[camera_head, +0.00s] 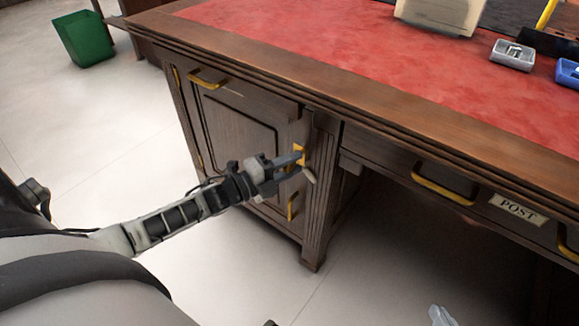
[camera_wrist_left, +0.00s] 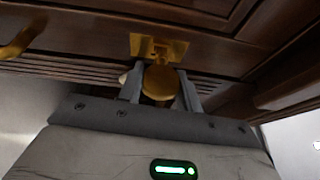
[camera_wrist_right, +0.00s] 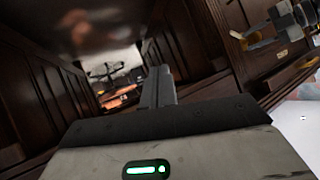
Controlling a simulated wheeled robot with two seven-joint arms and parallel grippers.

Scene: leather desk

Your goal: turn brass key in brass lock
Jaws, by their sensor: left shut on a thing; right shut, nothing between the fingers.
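The brass lock (camera_head: 301,153) is a plate on the front of the dark wooden cabinet, near its right edge. In the left wrist view the lock plate (camera_wrist_left: 157,46) is just beyond the round head of the brass key (camera_wrist_left: 159,84). My left gripper (camera_wrist_left: 160,88) is shut on the key head, with one finger on each side. The key reaches up to the lock; its shaft and tip are hidden. In the head view my left gripper (camera_head: 294,166) is at the lock plate. My right gripper (camera_wrist_right: 158,88) is shut and empty, low under the desk, away from the key.
The wooden desk has a red leather top (camera_head: 300,35). A brass drawer handle (camera_head: 442,187) and a POST label (camera_head: 518,209) are right of the lock. Another brass handle (camera_head: 207,79) is at upper left. A green bin (camera_head: 84,38) stands on the floor. The knee space is open.

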